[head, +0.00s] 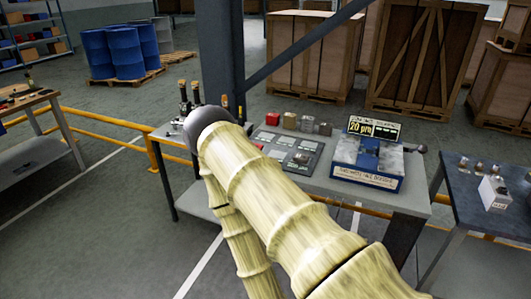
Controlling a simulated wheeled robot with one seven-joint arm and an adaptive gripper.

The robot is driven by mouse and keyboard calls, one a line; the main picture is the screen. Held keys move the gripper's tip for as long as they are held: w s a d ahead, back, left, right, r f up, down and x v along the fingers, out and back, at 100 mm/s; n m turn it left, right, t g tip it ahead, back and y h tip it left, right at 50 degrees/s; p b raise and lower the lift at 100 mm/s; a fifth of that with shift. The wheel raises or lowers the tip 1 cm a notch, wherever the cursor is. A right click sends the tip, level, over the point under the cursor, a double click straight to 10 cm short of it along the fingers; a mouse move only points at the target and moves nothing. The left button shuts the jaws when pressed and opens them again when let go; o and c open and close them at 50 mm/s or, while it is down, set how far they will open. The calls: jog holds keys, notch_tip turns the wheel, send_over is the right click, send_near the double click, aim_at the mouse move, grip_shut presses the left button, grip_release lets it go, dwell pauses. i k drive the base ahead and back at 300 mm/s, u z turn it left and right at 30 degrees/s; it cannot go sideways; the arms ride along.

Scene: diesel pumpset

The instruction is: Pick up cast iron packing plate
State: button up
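I cannot tell for certain which item is the cast iron packing plate. A dark board (312,147) on the grey bench holds several small flat pale grey plates (282,141), part of them hidden by my arm. Behind the board stands a row of small blocks: a red block (273,118), a tan block (290,120) and grey-brown blocks (307,124). My arm reaches over the bench from the lower right, with its dark rounded joint near the bench's left end. My gripper does not show.
A blue and grey device (367,160) with a "20 µm" display stands right of the board on the bench (408,192). A dark post (218,55) and slanted brace rise behind. Yellow rails (105,130) run left. A dark table (464,190) stands right. Floor at left front is clear.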

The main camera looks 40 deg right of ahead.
aim_at(301, 158)
jog(key=z, duration=0.05)
jog(key=i, duration=0.7)
jog(key=z, duration=0.75)
jog(key=i, duration=0.65)
jog(key=z, duration=0.6)
